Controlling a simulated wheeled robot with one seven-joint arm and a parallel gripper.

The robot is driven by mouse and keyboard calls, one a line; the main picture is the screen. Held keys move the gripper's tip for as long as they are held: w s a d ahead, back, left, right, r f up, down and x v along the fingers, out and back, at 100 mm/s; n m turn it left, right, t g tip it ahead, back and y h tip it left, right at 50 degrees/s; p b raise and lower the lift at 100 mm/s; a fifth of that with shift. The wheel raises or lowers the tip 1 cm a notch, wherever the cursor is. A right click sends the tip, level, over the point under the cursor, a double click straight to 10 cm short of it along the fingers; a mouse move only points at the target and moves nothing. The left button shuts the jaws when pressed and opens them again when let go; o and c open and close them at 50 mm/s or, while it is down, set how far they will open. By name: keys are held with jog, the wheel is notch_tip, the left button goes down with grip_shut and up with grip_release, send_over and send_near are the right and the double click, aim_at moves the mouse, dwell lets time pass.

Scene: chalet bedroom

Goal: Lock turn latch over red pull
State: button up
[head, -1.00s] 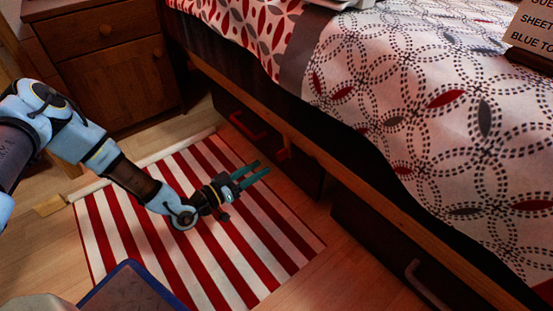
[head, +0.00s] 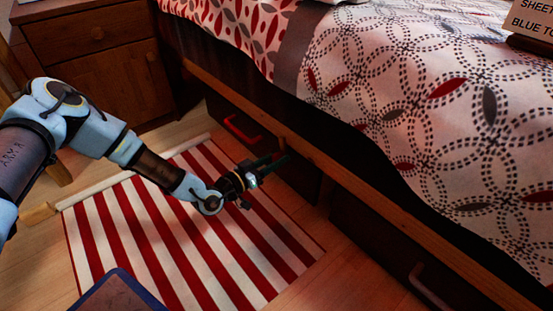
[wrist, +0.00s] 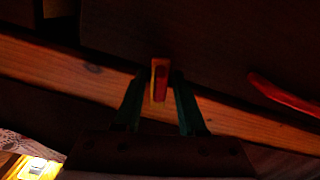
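The red pull (head: 242,128) is a bar handle on the dark drawer front under the bed. It also shows at the right of the wrist view (wrist: 285,97). The turn latch (wrist: 160,80) is a small block with a red-orange face on the wooden bed rail, crossing the rail's edge at the drawer side. In the head view the latch (head: 283,143) is small and partly lost behind my gripper. My gripper (head: 283,162) is open at the rail. In the wrist view its two green fingers (wrist: 157,92) stand either side of the latch; contact cannot be told.
The wooden rail (head: 375,205) runs along the bed's side. A second drawer with a pale handle (head: 430,287) is at the lower right. A striped rug (head: 190,235) covers the floor below my arm. A nightstand (head: 105,75) stands at upper left.

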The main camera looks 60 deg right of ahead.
grip_shut()
jog(key=m, duration=0.1)
jog(key=w+m+p, duration=0.1)
jog(key=m, duration=0.1)
jog(key=shift+w+d+f, duration=0.15)
dwell(0.3)
jog(key=shift+o, duration=0.9)
grip_release()
jog(key=p+v, duration=0.4)
jog(key=v, duration=0.6)
jog(key=shift+a, duration=0.4)
jog(key=shift+w, duration=0.1)
